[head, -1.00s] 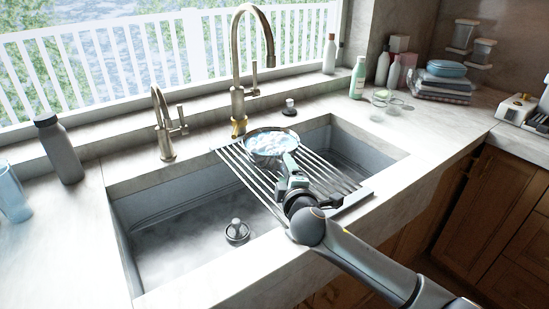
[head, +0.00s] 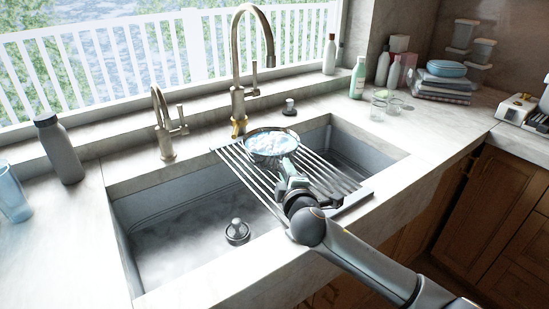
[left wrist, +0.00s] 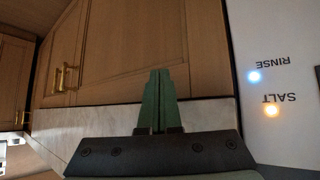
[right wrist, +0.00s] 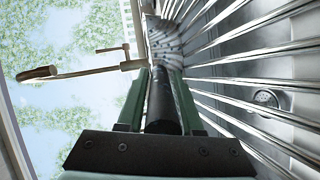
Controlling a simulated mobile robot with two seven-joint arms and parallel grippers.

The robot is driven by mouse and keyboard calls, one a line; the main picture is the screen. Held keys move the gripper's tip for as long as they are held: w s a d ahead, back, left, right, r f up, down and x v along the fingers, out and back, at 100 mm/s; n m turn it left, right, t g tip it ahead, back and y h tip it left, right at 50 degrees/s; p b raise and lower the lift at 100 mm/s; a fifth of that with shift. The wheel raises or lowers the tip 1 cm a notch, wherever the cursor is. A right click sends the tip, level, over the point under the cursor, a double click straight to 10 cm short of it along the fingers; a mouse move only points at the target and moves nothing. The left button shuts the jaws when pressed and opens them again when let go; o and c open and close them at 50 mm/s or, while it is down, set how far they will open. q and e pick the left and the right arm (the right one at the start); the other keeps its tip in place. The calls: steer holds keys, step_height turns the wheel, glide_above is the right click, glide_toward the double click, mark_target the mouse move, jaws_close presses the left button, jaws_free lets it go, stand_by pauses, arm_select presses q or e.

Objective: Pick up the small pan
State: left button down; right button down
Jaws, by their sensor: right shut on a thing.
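The small pan (head: 268,144) is round and metallic, with a pale, shiny inside. It sits at the far part of the rack over the sink, its handle toward me. My right gripper (head: 288,170) is at the handle. In the right wrist view, its green fingers are on both sides of the dark handle (right wrist: 161,108), shut on it; the pan body (right wrist: 166,44) lies beyond. I cannot tell whether the pan touches the rack. My left gripper (left wrist: 158,90) shows only in the left wrist view, fingers together and empty, in front of wooden cabinets.
The slatted rack (head: 235,160) spans the sink (head: 165,225). A tall faucet (head: 237,100) stands just behind the pan. A smaller faucet (head: 164,140) and dark bottle (head: 60,152) are left. Bottles, glasses and a towel stack (head: 443,88) fill the back right counter.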

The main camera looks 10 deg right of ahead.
stand_by(0.5)
steer(key=shift+w+r, duration=0.1)
steer(key=shift+r, duration=0.3)
